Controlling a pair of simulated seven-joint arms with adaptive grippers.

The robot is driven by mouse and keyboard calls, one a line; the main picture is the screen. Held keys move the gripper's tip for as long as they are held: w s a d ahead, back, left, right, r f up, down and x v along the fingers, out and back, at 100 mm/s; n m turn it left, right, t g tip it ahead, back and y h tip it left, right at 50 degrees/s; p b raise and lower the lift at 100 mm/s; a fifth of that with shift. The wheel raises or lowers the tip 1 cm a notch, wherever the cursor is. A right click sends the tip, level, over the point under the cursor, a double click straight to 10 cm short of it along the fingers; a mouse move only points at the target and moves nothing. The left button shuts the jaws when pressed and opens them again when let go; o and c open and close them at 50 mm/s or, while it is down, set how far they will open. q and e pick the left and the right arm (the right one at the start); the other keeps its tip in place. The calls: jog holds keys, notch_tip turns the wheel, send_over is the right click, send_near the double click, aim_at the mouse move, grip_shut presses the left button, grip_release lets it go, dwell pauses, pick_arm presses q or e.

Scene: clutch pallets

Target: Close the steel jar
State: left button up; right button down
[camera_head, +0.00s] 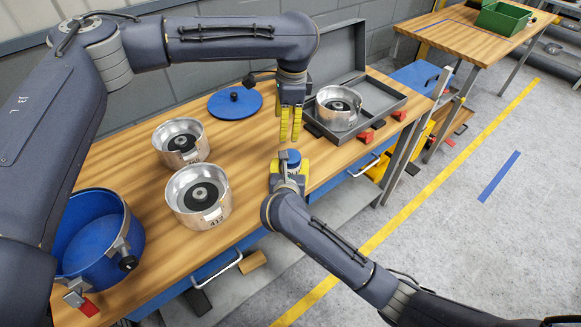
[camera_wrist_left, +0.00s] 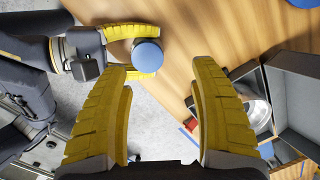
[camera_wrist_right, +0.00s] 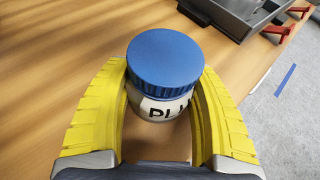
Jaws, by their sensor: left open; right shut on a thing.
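The jar (camera_wrist_right: 160,106) has a pale body with dark lettering and a ribbed blue lid (camera_wrist_right: 165,59). The lid sits level on top of the jar; I cannot tell how tight it is. My right gripper (camera_head: 289,170) is shut around the jar's body, with a yellow finger on each side. The jar is upright near the table's front edge. The blue lid also shows in the left wrist view (camera_wrist_left: 147,54). My left gripper (camera_head: 290,124) is open and empty, pointing down, above and a little behind the lid, apart from it.
Two steel pots (camera_head: 180,156) (camera_head: 217,216) stand on the wooden table at the left, with a blue pot (camera_head: 124,275) nearer the front. A blue disc lid (camera_head: 226,108) lies behind. An open grey case (camera_head: 388,103) holding a steel pot (camera_head: 336,121) stands right of my left gripper.

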aim_at(291, 165)
pick_arm(q)
jog(key=n, duration=0.4)
jog(key=f+n, duration=0.1)
jog(key=n, duration=0.8)
jog(key=shift+s+a+f, duration=0.2)
jog(key=n, duration=0.3)
jog(key=f+n, duration=0.1)
jog(key=n, duration=0.1)
jog(key=shift+s+d+g, duration=0.2)
jog(key=shift+s+g, duration=0.1)
jog(key=n, duration=0.2)
jog(key=shift+s+d+f+n+h, duration=0.1)
jog(key=shift+d+f+n+h, duration=0.05)
jog(key=shift+d+n+h, duration=0.2)
jog(key=n, duration=0.3)
jog(key=shift+d, duration=0.25)
jog(key=shift+f, duration=4)
